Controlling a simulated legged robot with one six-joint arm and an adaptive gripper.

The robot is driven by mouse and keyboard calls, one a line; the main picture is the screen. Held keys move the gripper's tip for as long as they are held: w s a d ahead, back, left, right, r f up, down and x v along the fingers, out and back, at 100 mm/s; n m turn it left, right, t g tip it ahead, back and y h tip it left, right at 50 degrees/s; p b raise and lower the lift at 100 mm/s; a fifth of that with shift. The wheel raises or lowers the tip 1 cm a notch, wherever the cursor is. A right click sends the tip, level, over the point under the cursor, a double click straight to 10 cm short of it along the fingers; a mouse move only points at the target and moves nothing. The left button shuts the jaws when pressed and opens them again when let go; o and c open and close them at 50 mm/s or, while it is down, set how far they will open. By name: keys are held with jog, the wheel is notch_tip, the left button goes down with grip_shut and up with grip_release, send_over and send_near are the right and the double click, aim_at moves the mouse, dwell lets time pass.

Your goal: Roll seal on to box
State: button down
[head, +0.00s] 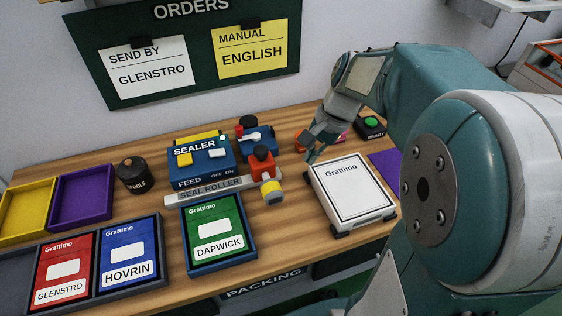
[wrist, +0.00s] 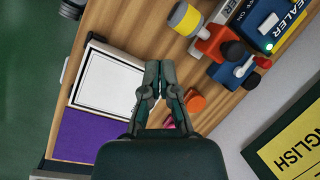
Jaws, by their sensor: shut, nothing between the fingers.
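The white Grattimo box (head: 350,189) sits in dark corner holders right of the table's middle; the wrist view shows it left of the fingers (wrist: 108,88). The seal roller (head: 262,163), with a red body and a yellow-and-grey roll, stands at the right end of the grey strip labelled SEAL ROLLER (head: 208,190). It also shows at the top of the wrist view (wrist: 210,38). My gripper (head: 311,155) is shut and empty, above the box's back left edge and right of the roller. Its fingertips meet in the wrist view (wrist: 158,66).
The blue sealer (head: 203,165) stands behind the strip, with a small blue-and-red device (head: 252,135) beside it. Red, blue and green cards lie in front trays. A green READY button (head: 371,122) and purple mat (head: 386,163) are at right. Orders hang on the wall board (head: 196,33).

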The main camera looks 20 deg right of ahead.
jog(key=w+d+f+m+y, duration=0.4)
jog(key=w+d+f+m, duration=0.25)
jog(key=d+f, duration=0.25)
jog(key=shift+m+g, duration=0.3)
jog(key=shift+m, duration=0.05)
jog(key=x, duration=0.7)
jog(key=a+x, duration=0.1)
jog(key=x, duration=0.2)
jog(key=shift+s+a+r, duration=0.1)
jog(key=shift+s+a, duration=0.1)
jog(key=shift+s, duration=0.1)
jog(key=a, duration=0.3)
jog(key=shift+a, duration=0.45)
jog(key=a, duration=2.7)
jog(key=shift+a, duration=0.1)
